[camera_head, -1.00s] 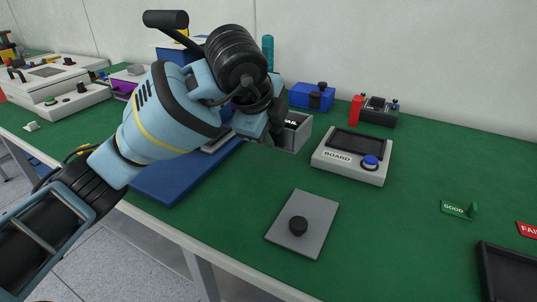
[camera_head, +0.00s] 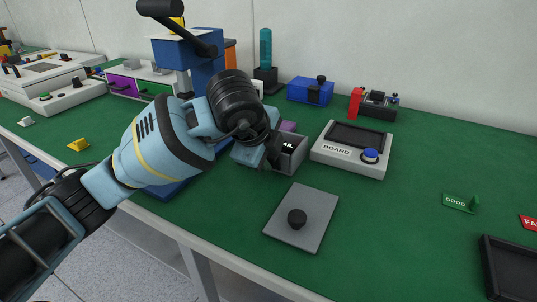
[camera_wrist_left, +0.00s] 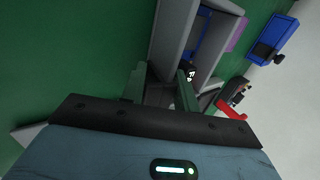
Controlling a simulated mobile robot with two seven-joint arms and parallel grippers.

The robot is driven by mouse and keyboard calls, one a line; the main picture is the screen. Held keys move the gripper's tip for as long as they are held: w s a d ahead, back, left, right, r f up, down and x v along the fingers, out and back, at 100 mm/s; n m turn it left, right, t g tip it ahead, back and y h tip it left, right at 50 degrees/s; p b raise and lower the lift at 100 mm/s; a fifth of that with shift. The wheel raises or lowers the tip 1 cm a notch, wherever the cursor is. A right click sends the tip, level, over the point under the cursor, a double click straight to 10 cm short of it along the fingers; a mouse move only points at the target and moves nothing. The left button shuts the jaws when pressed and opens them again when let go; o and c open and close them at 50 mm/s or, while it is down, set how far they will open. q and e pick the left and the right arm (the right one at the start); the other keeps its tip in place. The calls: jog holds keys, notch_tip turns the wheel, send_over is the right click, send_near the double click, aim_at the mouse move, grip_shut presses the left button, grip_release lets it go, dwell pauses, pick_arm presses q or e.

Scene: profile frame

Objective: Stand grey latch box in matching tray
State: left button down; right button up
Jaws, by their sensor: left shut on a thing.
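My left gripper (camera_head: 270,155) is shut on the near-left wall of a grey open-topped box (camera_head: 292,160). The box has a black label inside, of which I read only "AIL". In the left wrist view the two fingers (camera_wrist_left: 160,88) straddle one wall of the box (camera_wrist_left: 172,35), and some blue shows within its frame. I cannot tell whether the underside of the box touches the table. No latch is clear on it. A dark-rimmed tray (camera_head: 500,242) is cut off at the lower right; I cannot tell whether it is the matching tray. My right gripper is out of view.
A grey board unit (camera_head: 325,157) stands just right of the box. A grey plate with a black knob (camera_head: 315,210) lies in front. A purple piece (camera_head: 288,127) is behind the box, and a blue press (camera_head: 205,70) stands behind the arm. The green table right of the plate is largely clear.

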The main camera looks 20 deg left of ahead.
pick_arm(q)
jog(key=c, duration=1.1)
grip_release()
jog(key=shift+o, duration=0.2)
jog(key=p+v, duration=0.2)
jog(key=v, duration=1)
